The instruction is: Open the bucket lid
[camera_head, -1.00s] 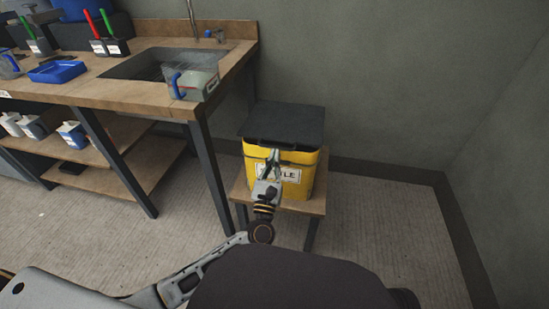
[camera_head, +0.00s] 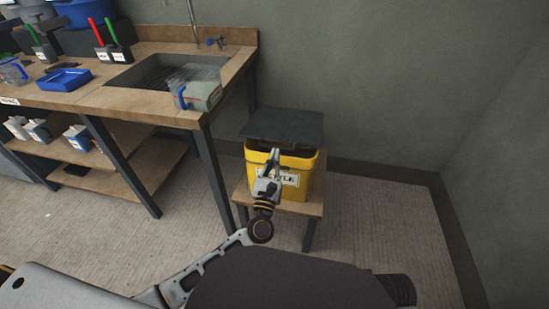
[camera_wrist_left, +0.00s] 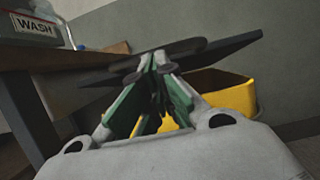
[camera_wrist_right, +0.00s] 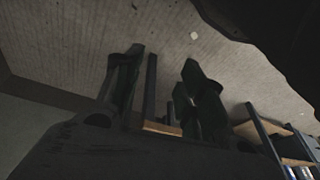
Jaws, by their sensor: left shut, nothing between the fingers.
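The yellow bucket (camera_head: 307,184) stands on a small wooden stand, with a white label on its front. Its dark flat lid (camera_head: 285,124) is raised at the front edge, and a dark gap shows between lid and rim. My left gripper (camera_head: 275,154) is shut and empty at the front of the bucket, its tips at the lid's front edge. In the left wrist view, the closed fingertips (camera_wrist_left: 157,62) meet the underside of the tilted lid (camera_wrist_left: 222,50), with the yellow rim (camera_wrist_left: 224,90) behind. My right gripper (camera_wrist_right: 158,80) is open and empty, away from the bucket.
A wooden workbench (camera_head: 140,104) with a sink stands left of the bucket. A clear jug (camera_head: 197,93) with a blue handle sits near its corner. The wall is behind the bucket. Floor (camera_head: 385,225) to the right is clear.

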